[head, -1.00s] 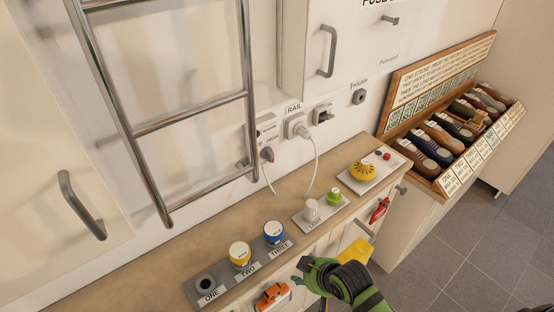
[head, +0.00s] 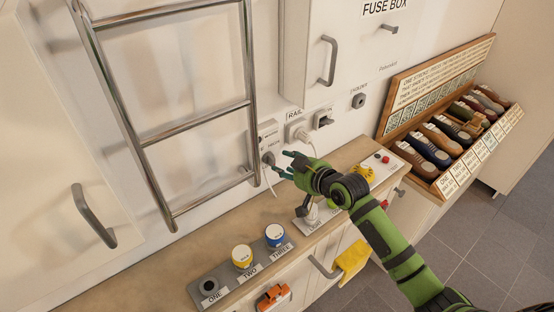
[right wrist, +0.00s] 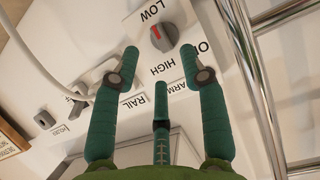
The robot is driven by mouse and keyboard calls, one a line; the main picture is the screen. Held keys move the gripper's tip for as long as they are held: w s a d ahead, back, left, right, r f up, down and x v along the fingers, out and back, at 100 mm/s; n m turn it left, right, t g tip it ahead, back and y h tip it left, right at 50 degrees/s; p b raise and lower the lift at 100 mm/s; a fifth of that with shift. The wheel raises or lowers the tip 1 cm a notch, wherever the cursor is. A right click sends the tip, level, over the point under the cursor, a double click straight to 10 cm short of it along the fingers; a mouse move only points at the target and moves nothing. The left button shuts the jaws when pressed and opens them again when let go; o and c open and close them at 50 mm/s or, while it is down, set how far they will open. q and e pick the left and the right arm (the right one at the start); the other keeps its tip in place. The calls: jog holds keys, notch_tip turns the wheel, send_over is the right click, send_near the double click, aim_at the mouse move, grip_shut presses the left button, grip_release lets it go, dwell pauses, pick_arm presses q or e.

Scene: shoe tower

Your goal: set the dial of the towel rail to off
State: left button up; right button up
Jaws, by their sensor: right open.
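The towel rail (head: 196,123) is a chrome ladder on the wall. Its grey dial (head: 268,158) sits on a small white box beside the rail's right post. In the right wrist view the dial (right wrist: 165,37) has a red mark, which lies on the side between the words LOW and HIGH. A third word is partly cut off at the right. My right gripper (head: 283,163) is open and empty, just right of the dial and apart from it. In the right wrist view its fingers (right wrist: 160,58) are spread, with the dial beyond their tips. My left gripper is not in view.
A white plug (head: 299,131) with a cord hangs close to the dial. A fuse box (head: 350,45) is above, and a shoe rack (head: 440,120) stands at right.

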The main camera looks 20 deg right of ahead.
aim_at(271, 160)
jog(key=shift+p+x, duration=0.4)
jog(key=shift+x, duration=2.1)
jog(key=shift+s, duration=0.1)
jog(key=shift+f, duration=0.1)
grip_shut()
